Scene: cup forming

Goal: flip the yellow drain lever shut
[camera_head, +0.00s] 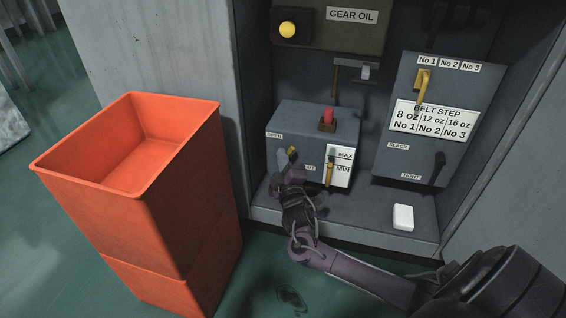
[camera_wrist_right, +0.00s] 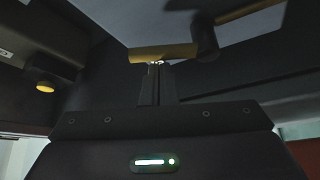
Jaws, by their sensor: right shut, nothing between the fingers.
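The yellow drain lever (camera_head: 292,151) is on the front of the low grey box, between the OPEN label and a partly covered label ending in "UT". My right gripper (camera_head: 283,160) is in front of it and hides most of it, so its exact angle is unclear. In the right wrist view a yellow bar (camera_wrist_right: 162,53), apparently the lever, lies across the tips of my right gripper (camera_wrist_right: 157,68). The fingers are shut with nothing between them. The tips look to be at the bar; I cannot tell whether they touch. My left gripper is not in view.
The grey box (camera_head: 289,115) has a red button (camera_head: 328,116) on top and a MAX/MIN gauge (camera_head: 341,167) right of the lever. A belt step panel (camera_head: 415,85) is at right. A white block (camera_head: 403,217) lies on the ledge. Orange bins (camera_head: 180,195) stand at left.

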